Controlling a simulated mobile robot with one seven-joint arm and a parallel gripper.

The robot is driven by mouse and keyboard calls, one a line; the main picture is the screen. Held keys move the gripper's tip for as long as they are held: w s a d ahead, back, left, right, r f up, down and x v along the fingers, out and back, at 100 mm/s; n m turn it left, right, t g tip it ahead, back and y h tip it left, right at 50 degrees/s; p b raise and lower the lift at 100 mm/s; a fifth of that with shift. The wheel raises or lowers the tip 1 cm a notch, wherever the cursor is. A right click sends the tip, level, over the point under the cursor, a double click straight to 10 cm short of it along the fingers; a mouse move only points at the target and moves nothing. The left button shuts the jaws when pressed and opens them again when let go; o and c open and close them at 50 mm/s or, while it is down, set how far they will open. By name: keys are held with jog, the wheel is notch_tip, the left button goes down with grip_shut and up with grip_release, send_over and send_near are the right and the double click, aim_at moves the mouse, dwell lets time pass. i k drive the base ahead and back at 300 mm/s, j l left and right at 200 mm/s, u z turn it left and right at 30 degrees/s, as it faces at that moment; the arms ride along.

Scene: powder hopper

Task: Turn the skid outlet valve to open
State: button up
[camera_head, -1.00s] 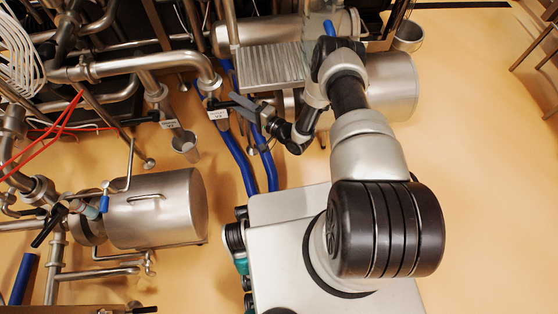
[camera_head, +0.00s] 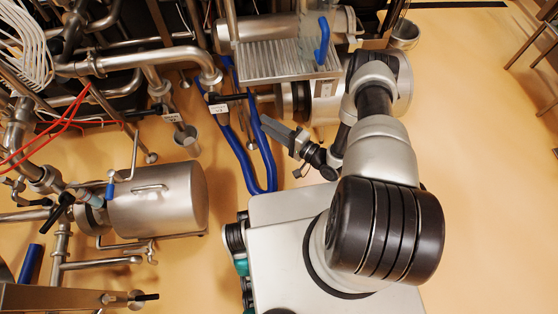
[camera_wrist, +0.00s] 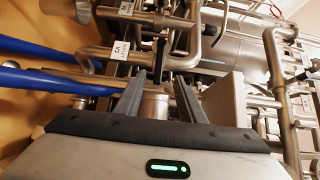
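A valve with a black lever handle (camera_head: 235,97) sits on the pipe beside a small white tag (camera_head: 219,108) in the head view. The lever lies roughly level in the picture, pointing right from the pipe. The tag's lettering is too small to read surely, so I cannot confirm this is the skid outlet valve. My gripper (camera_head: 267,122) is below and right of the lever, apart from it. In the wrist view my gripper (camera_wrist: 163,76) has its two fingers spread with nothing held. A black lever (camera_wrist: 159,60) shows beyond the gap between the fingertips, near a tag (camera_wrist: 120,50).
Blue hoses (camera_head: 245,165) loop on the floor left of my gripper. A ribbed metal platform (camera_head: 275,62) is above it. A second tagged pipe (camera_head: 171,117) stands left, over a metal cup (camera_head: 187,140). A steel tank (camera_head: 158,200) is lower left. Open floor lies right.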

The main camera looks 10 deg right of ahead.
aim_at(212, 99)
jog(key=k, duration=0.4)
jog(key=k+l, duration=0.4)
jog(key=l, duration=0.1)
